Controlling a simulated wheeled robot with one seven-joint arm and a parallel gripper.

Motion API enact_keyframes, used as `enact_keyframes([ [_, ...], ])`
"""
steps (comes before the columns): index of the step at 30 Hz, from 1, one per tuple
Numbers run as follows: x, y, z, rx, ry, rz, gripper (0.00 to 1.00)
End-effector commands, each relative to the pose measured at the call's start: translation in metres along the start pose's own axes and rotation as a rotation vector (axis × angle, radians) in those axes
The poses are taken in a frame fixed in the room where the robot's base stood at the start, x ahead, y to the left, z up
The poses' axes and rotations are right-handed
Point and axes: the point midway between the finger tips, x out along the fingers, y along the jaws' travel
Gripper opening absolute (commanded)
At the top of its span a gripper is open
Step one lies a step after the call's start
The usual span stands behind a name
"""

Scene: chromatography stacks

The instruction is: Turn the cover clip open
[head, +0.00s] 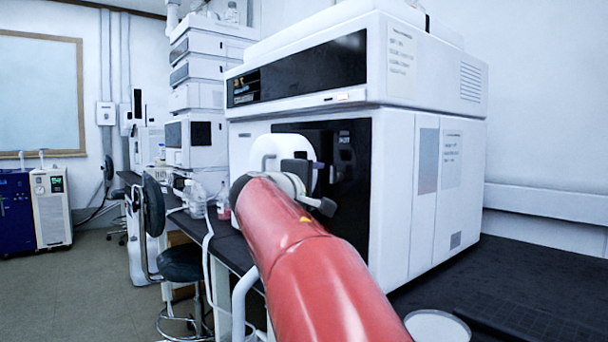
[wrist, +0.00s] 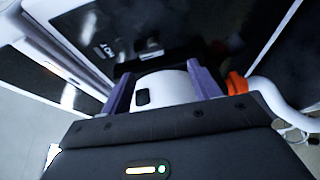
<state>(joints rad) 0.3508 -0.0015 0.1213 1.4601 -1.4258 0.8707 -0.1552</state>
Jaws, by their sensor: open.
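The white instrument (head: 400,190) has a black front panel (head: 345,150) with the word HOT on it. A white rounded part (head: 268,148) stands in front of that panel, partly hidden by my arm. My gripper (head: 318,167) is at this part, mostly hidden behind my wrist in the head view. In the wrist view my gripper (wrist: 160,75) is open, with purple fingers on either side of a white curved part (wrist: 165,92) with a small black patch. I cannot tell whether the fingers touch it. I cannot clearly make out the cover clip.
In the wrist view an orange piece (wrist: 237,83) and a white tube (wrist: 282,105) lie right of the fingers. Bottles (head: 195,197) stand on the dark bench left of my arm. A round white dish (head: 437,328) is at the front; the right bench (head: 540,285) looks mostly clear.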

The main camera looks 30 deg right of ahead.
Motion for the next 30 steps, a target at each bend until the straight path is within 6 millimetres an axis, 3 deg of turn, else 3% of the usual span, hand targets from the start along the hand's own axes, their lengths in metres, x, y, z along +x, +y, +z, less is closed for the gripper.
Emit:
enact_keyframes([
  [4,0.017,0.013,-0.001,-0.027,-0.014,0.039,0.62],
  [15,0.072,0.015,0.0,-0.026,-0.013,0.037,0.62],
  [21,0.085,0.014,0.0,-0.024,-0.011,0.038,0.62],
  [28,0.085,0.014,0.0,-0.024,-0.01,0.038,0.62],
  [30,0.085,0.014,0.0,-0.024,-0.01,0.038,0.54],
])
